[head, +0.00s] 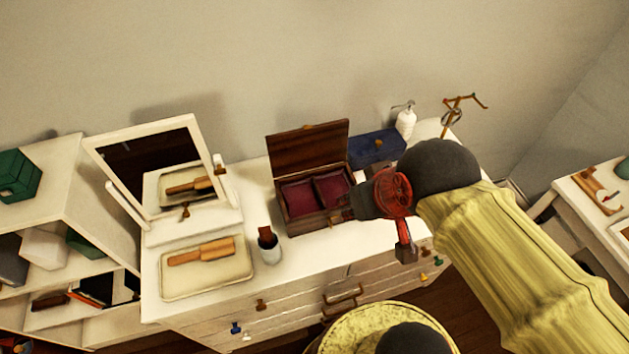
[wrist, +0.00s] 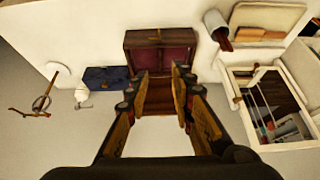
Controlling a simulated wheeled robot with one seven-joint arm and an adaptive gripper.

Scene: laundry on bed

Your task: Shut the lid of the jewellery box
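The jewellery box (head: 300,222) is a dark wooden box with a wine-red lined interior, on the white dresser. Its lid (head: 308,147) stands raised, roughly upright, at the wall side. In the wrist view the box (wrist: 133,38) is at top centre, and the brown lid (wrist: 159,97) shows between my fingers. My gripper (wrist: 160,72) is open with a clear gap and nothing held. In the head view my gripper (head: 347,207) is at the box's right front; its fingertips are dark and hard to separate. I cannot tell whether it touches the box.
A blue box (head: 376,147), a white bottle (head: 405,122) and a jewellery stand (head: 455,112) are behind and right of the box. A cup (head: 269,249), a tray with a brush (head: 205,285) and a mirror (head: 150,165) are left.

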